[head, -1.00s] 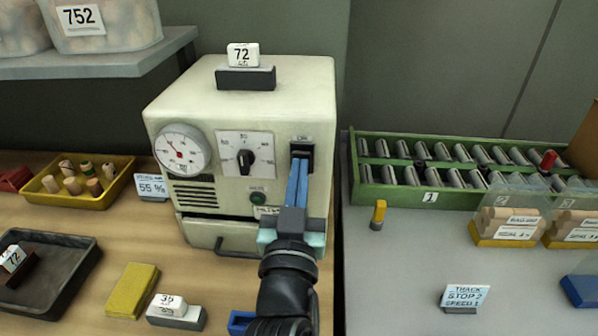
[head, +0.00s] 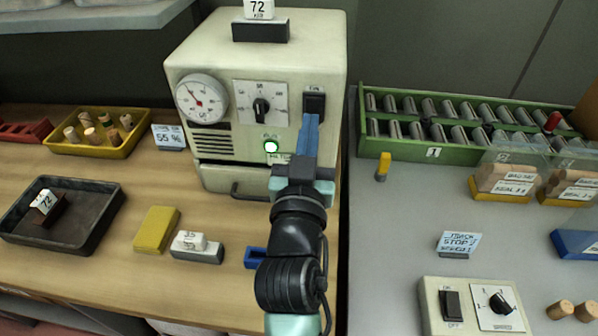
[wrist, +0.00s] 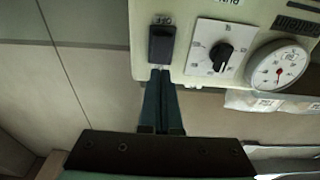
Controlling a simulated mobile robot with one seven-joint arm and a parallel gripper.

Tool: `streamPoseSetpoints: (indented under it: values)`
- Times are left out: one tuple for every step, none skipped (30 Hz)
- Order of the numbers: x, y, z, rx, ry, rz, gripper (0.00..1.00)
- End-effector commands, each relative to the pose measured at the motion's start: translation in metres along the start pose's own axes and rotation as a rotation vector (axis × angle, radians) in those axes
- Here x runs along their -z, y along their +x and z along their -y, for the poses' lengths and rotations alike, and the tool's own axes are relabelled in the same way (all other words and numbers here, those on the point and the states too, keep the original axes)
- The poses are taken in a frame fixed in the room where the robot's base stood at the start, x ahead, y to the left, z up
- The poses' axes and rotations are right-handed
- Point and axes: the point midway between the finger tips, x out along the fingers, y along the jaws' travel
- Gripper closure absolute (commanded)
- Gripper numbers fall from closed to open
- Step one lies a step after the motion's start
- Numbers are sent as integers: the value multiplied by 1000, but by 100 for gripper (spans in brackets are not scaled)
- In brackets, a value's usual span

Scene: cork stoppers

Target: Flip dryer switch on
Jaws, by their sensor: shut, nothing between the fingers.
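The dryer (head: 215,55) is a cream box on the wooden bench. Its black rocker switch (head: 314,104) sits at the upper right of the front panel; it also shows in the wrist view (wrist: 162,43). A round lamp (head: 271,146) below the dial glows bright green. My gripper (head: 312,120) is shut and empty, with its blue fingertips just below the switch. In the wrist view the fingertips (wrist: 161,72) end at the switch's edge; whether they touch it I cannot tell.
A dial knob (head: 261,108) and a round gauge (head: 203,98) are left of the switch. A green roller rack (head: 400,148) stands to the right. A second switch box (head: 432,318) lies at the front right. A yellow tray (head: 75,148) holds corks.

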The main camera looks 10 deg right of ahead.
Motion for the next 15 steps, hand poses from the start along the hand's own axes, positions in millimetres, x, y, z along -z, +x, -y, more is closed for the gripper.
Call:
streamPoseSetpoints:
  values:
    - [3,-2,0,0,0,-1,100]
    - [4,-10,0,1,1,-2,100]
    - [6,-19,0,1,3,0,100]
    - [9,-25,0,1,3,-1,100]
    - [11,-31,0,2,2,-1,100]
    - [13,-39,0,2,2,-1,100]
    - [15,-44,0,1,2,0,100]
    - [17,-50,0,1,2,0,100]
    - [20,-57,0,1,1,-1,100]
    - [21,-62,0,1,1,-1,100]
    - [23,-67,0,1,1,-1,100]
    - [25,-72,0,1,0,0,100]
    - [27,-76,0,1,1,-2,100]
    - [28,-80,0,2,1,-1,100]
    - [30,-84,0,2,1,-2,100]
